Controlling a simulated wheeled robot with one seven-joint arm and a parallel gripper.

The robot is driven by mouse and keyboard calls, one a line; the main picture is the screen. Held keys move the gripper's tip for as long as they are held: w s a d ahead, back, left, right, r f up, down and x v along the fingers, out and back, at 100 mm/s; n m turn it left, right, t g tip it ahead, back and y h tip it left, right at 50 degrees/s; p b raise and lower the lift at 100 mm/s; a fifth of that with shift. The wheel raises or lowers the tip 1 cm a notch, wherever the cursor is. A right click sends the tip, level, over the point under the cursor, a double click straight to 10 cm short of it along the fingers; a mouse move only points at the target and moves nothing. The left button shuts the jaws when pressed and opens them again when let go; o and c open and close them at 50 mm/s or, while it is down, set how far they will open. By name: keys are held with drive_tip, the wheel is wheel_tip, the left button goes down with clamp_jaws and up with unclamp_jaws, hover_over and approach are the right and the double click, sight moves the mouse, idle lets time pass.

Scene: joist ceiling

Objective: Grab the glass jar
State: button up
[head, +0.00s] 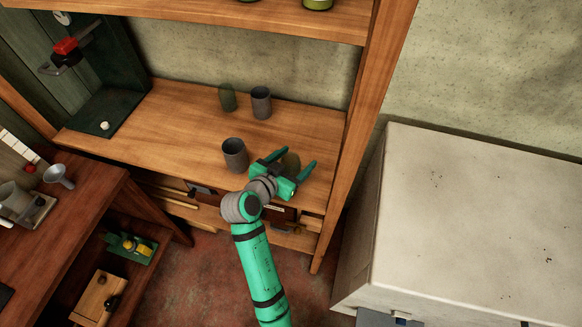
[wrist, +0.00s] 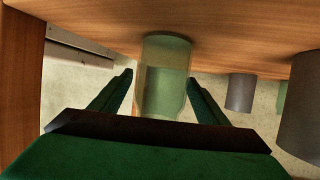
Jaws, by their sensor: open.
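A translucent olive-green glass jar (head: 291,160) stands on the wooden shelf, partly hidden behind my gripper in the head view. In the wrist view, which shows the shelf upside down, the jar (wrist: 165,78) is between my two fingers, with a gap on each side. My gripper (head: 289,166) is open and low over the shelf's front right. Its green fingers also show in the wrist view (wrist: 160,84). A second greenish glass vessel (head: 227,97) stands farther back on the shelf.
A grey cup (head: 235,155) stands close to the left of my gripper, and another grey cup (head: 261,103) stands farther back. A wooden upright (head: 362,120) bounds the shelf on the right. A large pale box (head: 480,220) stands beyond it.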

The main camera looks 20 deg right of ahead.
drive_tip(key=shift+w+d+f, duration=0.15)
drive_tip(key=shift+w+d, duration=0.1)
drive_tip(key=shift+d, duration=0.05)
drive_tip(key=c, duration=1.2)
